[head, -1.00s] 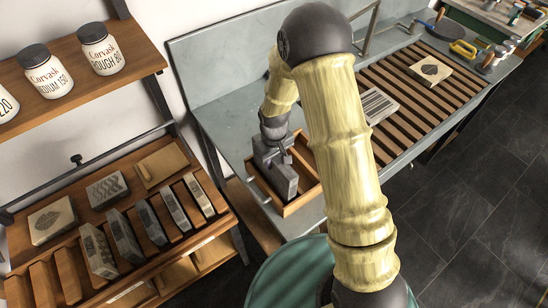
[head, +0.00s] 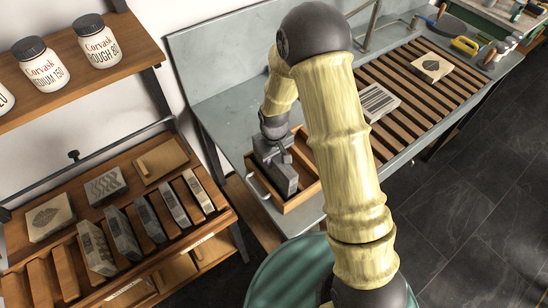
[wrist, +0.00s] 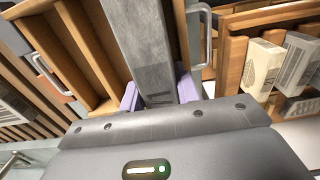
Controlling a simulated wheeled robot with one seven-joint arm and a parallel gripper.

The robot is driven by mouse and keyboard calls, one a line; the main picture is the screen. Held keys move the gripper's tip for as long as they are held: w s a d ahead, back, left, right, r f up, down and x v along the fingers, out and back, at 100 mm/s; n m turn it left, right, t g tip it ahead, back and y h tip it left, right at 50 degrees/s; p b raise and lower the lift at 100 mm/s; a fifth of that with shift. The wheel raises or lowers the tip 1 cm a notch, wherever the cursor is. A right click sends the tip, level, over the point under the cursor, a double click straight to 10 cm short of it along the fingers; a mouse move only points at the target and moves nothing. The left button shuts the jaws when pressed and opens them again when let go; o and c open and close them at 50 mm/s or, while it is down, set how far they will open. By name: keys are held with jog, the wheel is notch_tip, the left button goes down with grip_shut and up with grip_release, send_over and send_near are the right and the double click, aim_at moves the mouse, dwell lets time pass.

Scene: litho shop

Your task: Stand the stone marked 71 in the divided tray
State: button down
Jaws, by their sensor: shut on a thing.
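My gripper (wrist: 160,92) is shut on a grey stone (wrist: 140,45), with its purple fingers on either side of the slab. In the head view the stone (head: 284,179) is held on edge over or partly within the divided tray (head: 303,196), a wooden box with a metal handle on the bench's near left end. In the wrist view the tray (wrist: 38,38) shows empty compartments left of the stone, which is at the handle-side end. I cannot tell whether it touches the tray floor. No number is readable on it.
A wooden rack (head: 190,232) at left holds several stones in slots, with two more stones lying behind them. A slatted bench top (head: 425,85) right of the tray carries a striped stone (head: 377,103) and a leaf-marked stone (head: 431,67). Jars (head: 98,41) stand on the upper shelf.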

jog(key=shift+w+f, duration=0.1)
jog(key=shift+f, duration=0.1)
dwell(0.4)
jog(key=c, duration=1)
grip_release()
jog(key=shift+c, duration=0.2)
jog(key=shift+o, duration=0.5)
jog(key=shift+s+f+b, duration=0.2)
jog(key=shift+f+b, duration=0.05)
jog(key=shift+b, duration=0.05)
jog(key=shift+r+p, duration=3.3)
jog(key=shift+r, duration=1.35)
